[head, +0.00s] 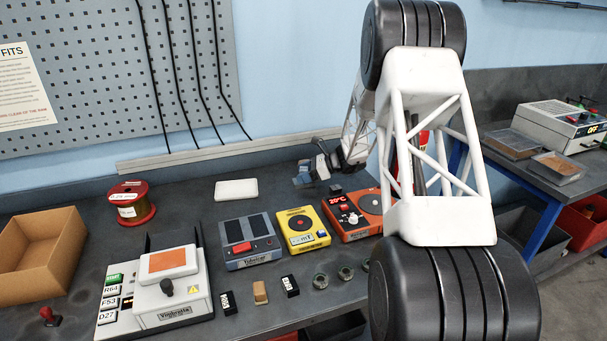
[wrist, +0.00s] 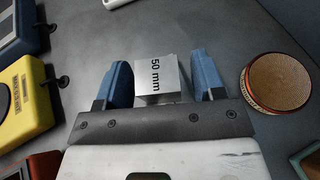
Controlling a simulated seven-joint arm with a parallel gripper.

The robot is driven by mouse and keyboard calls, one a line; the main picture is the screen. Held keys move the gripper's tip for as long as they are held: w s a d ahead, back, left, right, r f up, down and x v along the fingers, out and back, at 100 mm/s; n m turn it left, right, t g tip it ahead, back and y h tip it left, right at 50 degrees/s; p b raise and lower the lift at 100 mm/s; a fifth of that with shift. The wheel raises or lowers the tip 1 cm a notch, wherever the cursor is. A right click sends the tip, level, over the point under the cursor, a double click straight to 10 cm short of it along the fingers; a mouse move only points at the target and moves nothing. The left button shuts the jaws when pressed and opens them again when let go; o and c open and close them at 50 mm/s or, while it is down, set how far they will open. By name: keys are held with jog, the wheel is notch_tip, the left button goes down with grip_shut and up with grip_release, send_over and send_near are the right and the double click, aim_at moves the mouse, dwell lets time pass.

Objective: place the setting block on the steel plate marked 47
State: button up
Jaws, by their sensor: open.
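The setting block, a grey metal block marked "50 mm" (wrist: 160,79), shows in the wrist view between the two blue fingers of my gripper (wrist: 160,82). The fingers are open, with a gap visible on each side of the block. In the head view my gripper (head: 312,173) is low over the back of the bench, behind the yellow and orange devices. The block is too small there to make out clearly. I cannot make out a steel plate marked 47 in either view.
A blue-grey device (head: 246,241), a yellow device (head: 302,230) and an orange device (head: 350,214) stand in front of my gripper. A white pad (head: 236,190) lies left of it. A round, red-rimmed item (wrist: 276,82) is beside the right finger in the wrist view.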

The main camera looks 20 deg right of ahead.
jog(key=shift+r, duration=0.1)
jog(key=shift+d+r, duration=0.1)
jog(key=shift+d, duration=0.1)
jog(key=v, duration=1.1)
jog(key=shift+s+d+r, duration=0.15)
jog(key=shift+s+d, duration=0.05)
dwell(0.3)
jog(key=s+a+r+n+g+h, duration=0.25)
jog(key=s+a+r+n, duration=0.35)
jog(key=s+a, duration=0.5)
jog(key=s+a+r+n+g+h, duration=0.25)
jog(key=s+a+r+n, duration=0.25)
jog(key=s+a+r, duration=0.55)
jog(key=s+a+n+t+h, duration=0.1)
jog(key=s+n+h, duration=0.3)
jog(key=s, duration=1.1)
jog(key=s+a+n+t+h, duration=0.1)
jog(key=s+a+n+h, duration=0.2)
jog(key=s+n, duration=0.4)
jog(key=s, duration=0.8)
jog(key=shift+s+f+t+h, duration=0.3)
jog(key=shift+f+h, duration=0.05)
jog(key=shift+h, duration=0.05)
